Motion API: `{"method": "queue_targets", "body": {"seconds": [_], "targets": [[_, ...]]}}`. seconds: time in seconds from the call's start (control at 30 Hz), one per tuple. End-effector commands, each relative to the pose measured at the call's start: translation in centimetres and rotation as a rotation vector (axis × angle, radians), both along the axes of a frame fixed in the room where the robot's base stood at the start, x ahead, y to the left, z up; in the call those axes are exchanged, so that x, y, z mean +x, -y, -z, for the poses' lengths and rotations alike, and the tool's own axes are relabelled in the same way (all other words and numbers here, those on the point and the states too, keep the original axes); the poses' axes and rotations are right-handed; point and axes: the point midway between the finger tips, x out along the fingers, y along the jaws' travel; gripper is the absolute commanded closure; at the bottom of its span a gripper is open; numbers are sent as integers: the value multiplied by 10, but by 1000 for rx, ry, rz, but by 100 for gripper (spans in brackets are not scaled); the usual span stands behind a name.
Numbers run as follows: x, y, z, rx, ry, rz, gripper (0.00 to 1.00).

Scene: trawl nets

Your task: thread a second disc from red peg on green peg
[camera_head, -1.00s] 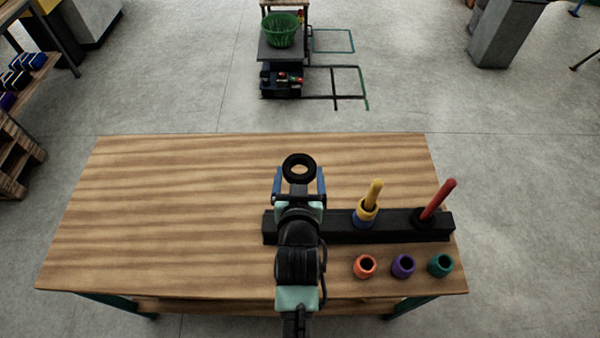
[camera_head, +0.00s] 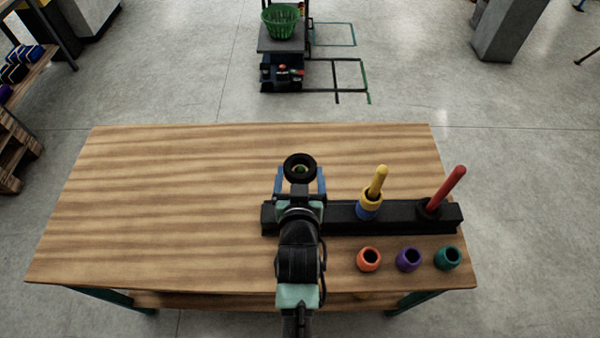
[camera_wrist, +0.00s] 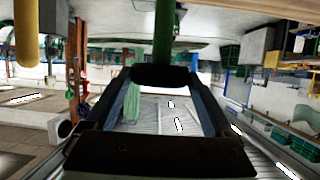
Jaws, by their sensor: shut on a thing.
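My gripper (camera_head: 300,185) is shut on a black disc (camera_head: 288,165), held flat above the left part of the black peg bar (camera_head: 335,217). The green peg (camera_head: 301,169) shows only as a tip in the disc's hole in the head view; my arm hides its foot. In the wrist view the green peg (camera_wrist: 164,35) meets the black disc (camera_wrist: 165,75) between the fingers. I cannot tell how far the tip is inside the hole.
The yellow peg (camera_head: 378,181) between them carries a yellow and a blue ring. Orange (camera_head: 368,260), purple (camera_head: 408,260) and green (camera_head: 447,258) cups stand in front of the bar. The wooden table (camera_head: 160,210) is clear on the left.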

Motion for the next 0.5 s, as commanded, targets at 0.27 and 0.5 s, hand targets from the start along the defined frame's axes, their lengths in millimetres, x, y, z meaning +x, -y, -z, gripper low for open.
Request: {"method": "queue_targets", "body": {"seconds": [0.27, 0.5], "targets": [[0, 0, -1, 0, 1, 0, 0], [-2, 0, -1, 0, 0, 0, 0]]}}
